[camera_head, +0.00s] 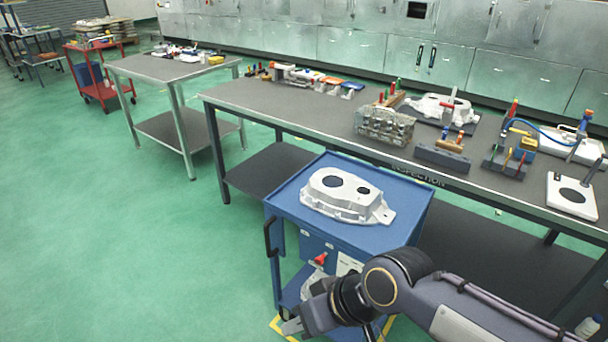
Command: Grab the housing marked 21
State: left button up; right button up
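A silvery cast housing (345,196) with a large dark round hole and a smaller one lies on the top of a blue cart (300,217). No number 21 can be read on it. Part of another pale casting (312,283) shows on the cart's lower level, partly hidden by my arm. My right gripper (291,326) is low in front of the cart, below the cart top and apart from the upper housing. Its fingers are small and dark, so whether they are open or shut is unclear. My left gripper is not in view.
A long inspection table (290,112) behind the cart holds castings, tools and a white plate (571,196). A smaller grey table (165,68) and a red cart (92,75) stand at the left. The green floor (110,240) left of the blue cart is clear.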

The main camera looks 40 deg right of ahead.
aim_at(339, 195)
jog(key=i+j+z, duration=0.1)
jog(key=i, duration=0.9)
jog(key=i+z, duration=0.25)
jog(key=z, duration=0.2)
jog(key=i+z, duration=0.3)
jog(key=z, duration=0.15)
jog(key=i+j+z, duration=0.1)
jog(key=i+z, duration=0.2)
jog(key=z, duration=0.15)
jog(key=i+z, duration=0.4)
jog(key=k+j, duration=0.05)
jog(key=k, duration=0.05)
